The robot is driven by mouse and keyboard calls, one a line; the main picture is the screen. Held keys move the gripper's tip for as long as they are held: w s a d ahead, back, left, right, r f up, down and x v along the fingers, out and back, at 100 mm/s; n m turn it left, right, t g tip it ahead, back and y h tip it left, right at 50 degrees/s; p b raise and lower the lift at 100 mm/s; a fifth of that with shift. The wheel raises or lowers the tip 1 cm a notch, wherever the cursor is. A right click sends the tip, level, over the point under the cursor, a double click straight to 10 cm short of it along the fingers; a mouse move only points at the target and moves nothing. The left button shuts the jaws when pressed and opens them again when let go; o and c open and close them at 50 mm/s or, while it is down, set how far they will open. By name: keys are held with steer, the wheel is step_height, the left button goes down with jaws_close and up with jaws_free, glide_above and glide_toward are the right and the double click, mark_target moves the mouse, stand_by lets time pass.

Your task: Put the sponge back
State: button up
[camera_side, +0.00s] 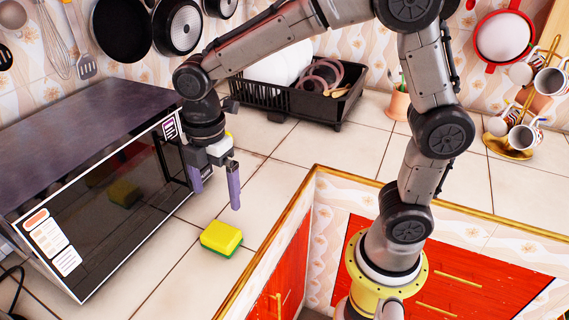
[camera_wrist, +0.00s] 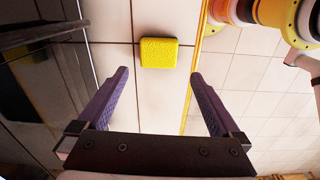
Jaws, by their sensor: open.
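A yellow sponge with a green underside (camera_side: 221,239) lies flat on the tiled counter, in front of the microwave and near the counter's edge. In the wrist view the sponge (camera_wrist: 159,52) shows at the top middle, ahead of the fingertips. My gripper (camera_side: 216,190) is open and empty, with its purple fingers pointing down. It hangs above the counter, a little behind the sponge in the side view, and does not touch it. In the wrist view my gripper (camera_wrist: 160,74) has its two fingers wide apart.
A microwave (camera_side: 90,160) with a dark glass door stands left of my gripper. A black dish rack (camera_side: 290,95) with plates stands at the back. A mug stand (camera_side: 510,140) is at the right. Pans (camera_side: 178,27) hang on the wall. The counter around the sponge is clear.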

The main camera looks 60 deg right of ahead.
steer(key=s+d+r+m+t, duration=0.2)
steer(key=s+d+m, duration=0.3)
steer(key=s+m, duration=0.3)
steer(key=s+d+r+m+t, duration=0.3)
steer(key=s+d+r+m, duration=0.1)
steer(key=s+m, duration=0.5)
steer(key=shift+d, duration=0.8)
